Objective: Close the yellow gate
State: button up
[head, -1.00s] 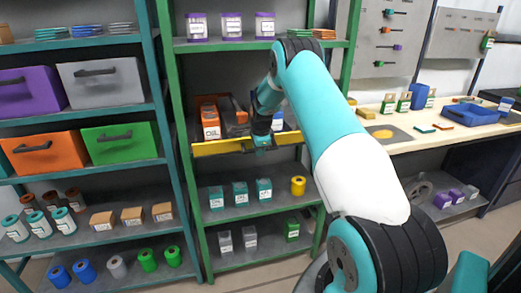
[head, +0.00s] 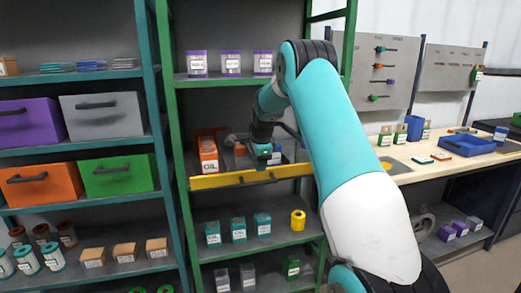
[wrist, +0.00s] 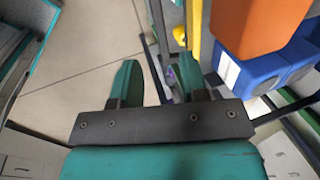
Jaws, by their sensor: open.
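The yellow gate (head: 225,181) is a long flat bar running nearly level across the front of the middle shelf in the green rack. In the wrist view part of a yellow bar (wrist: 196,22) shows at the top, ahead of and right of the fingers. My gripper (head: 264,155) is above the bar in the head view, by the shelf opening; I cannot tell whether it touches the bar. In the wrist view my gripper (wrist: 158,82) is open, with two teal fingers apart and nothing between them. The gate's latch or hinge cannot be made out.
An orange OIL box (head: 207,152) stands behind the bar at left. In the wrist view an orange box (wrist: 262,25) and blue containers (wrist: 298,62) are close on the right. Teal boxes (head: 238,229) and a yellow spool (head: 298,220) sit on the shelf below.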

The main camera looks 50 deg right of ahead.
jog(key=v, duration=0.7)
jog(key=shift+b, duration=0.3)
jog(key=shift+r, duration=0.1)
jog(key=shift+c, duration=0.4)
